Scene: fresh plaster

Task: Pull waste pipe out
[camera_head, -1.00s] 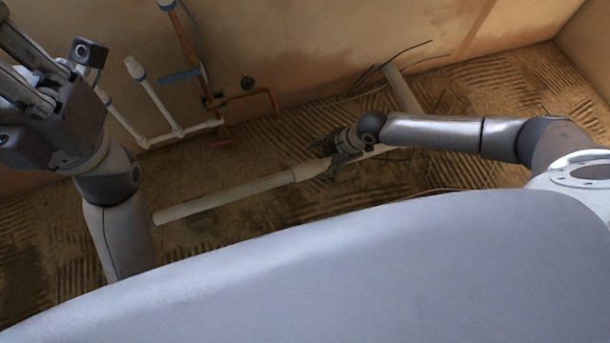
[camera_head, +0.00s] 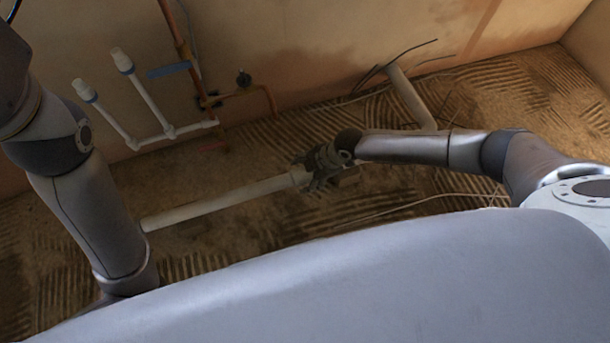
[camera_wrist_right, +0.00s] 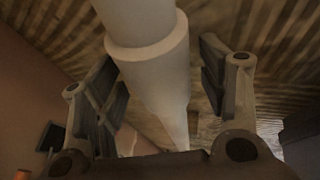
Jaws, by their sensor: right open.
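The white waste pipe (camera_head: 215,203) lies slantwise low over the ridged floor, its left end free in the head view. Its right part is hidden behind my right gripper and arm. My right gripper (camera_head: 322,168) is over the pipe near a thicker collar. In the right wrist view, the open right gripper (camera_wrist_right: 165,85) has a finger on either side of the pipe (camera_wrist_right: 150,70), with a gap visible on the right. My left gripper is out of view; only my left arm shows at the left edge.
White capped pipes (camera_head: 150,100) and copper pipes (camera_head: 185,50) stand along the wall at the back left. A short grey pipe (camera_head: 410,97) and dark cables (camera_head: 408,50) stand at the back right. A thin cable (camera_head: 420,203) lies on the floor. Floor is clear at far right.

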